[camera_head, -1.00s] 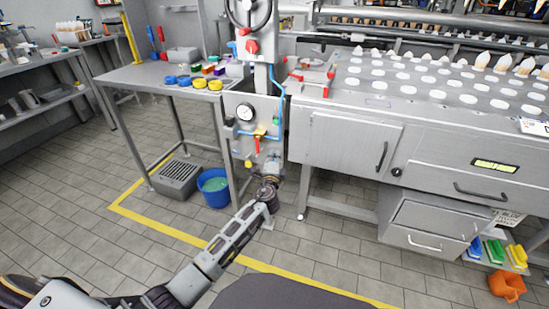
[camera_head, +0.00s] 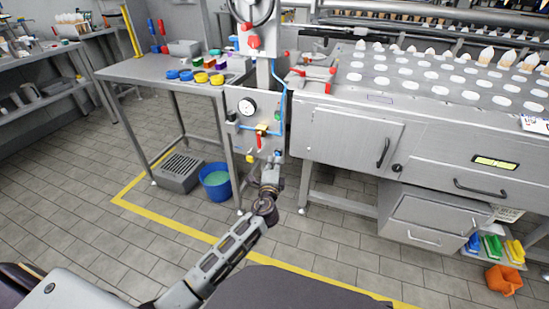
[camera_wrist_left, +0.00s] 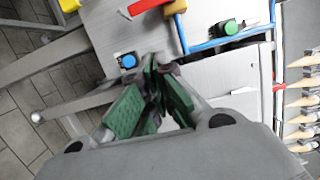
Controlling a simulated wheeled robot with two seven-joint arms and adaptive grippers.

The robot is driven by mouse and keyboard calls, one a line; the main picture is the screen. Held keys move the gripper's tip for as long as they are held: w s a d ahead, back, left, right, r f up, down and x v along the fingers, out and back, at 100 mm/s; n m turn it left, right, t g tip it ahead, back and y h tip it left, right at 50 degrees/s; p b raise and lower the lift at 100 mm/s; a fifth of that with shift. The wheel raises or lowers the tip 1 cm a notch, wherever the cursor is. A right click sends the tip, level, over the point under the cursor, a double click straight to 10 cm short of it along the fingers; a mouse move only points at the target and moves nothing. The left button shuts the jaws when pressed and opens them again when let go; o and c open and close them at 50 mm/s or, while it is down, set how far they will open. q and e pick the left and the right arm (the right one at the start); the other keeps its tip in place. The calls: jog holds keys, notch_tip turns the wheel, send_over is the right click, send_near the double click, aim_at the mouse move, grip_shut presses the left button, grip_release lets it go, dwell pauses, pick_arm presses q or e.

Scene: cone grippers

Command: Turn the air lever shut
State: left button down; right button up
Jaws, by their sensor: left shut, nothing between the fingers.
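The red air lever (camera_head: 259,142) hangs down from a yellow valve body (camera_head: 262,130) on the grey panel (camera_head: 240,94), below the round gauge. It stands across the blue pipe's horizontal run. In the left wrist view the red lever (camera_wrist_left: 145,6) shows at the top edge, partly cut off. My right gripper is not in view.
A blue knob (camera_wrist_left: 128,61) and a green button (camera_wrist_left: 230,27) sit on the panel near my fingers. A yellow knob (camera_head: 250,158) is at its lower left. The steel table (camera_head: 135,71) stands left, the machine cabinet (camera_head: 345,140) right. A blue bucket (camera_head: 215,183) stands below.

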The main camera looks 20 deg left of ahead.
pick_arm(q)
jog(key=v, duration=0.3)
jog(key=shift+s, duration=0.1)
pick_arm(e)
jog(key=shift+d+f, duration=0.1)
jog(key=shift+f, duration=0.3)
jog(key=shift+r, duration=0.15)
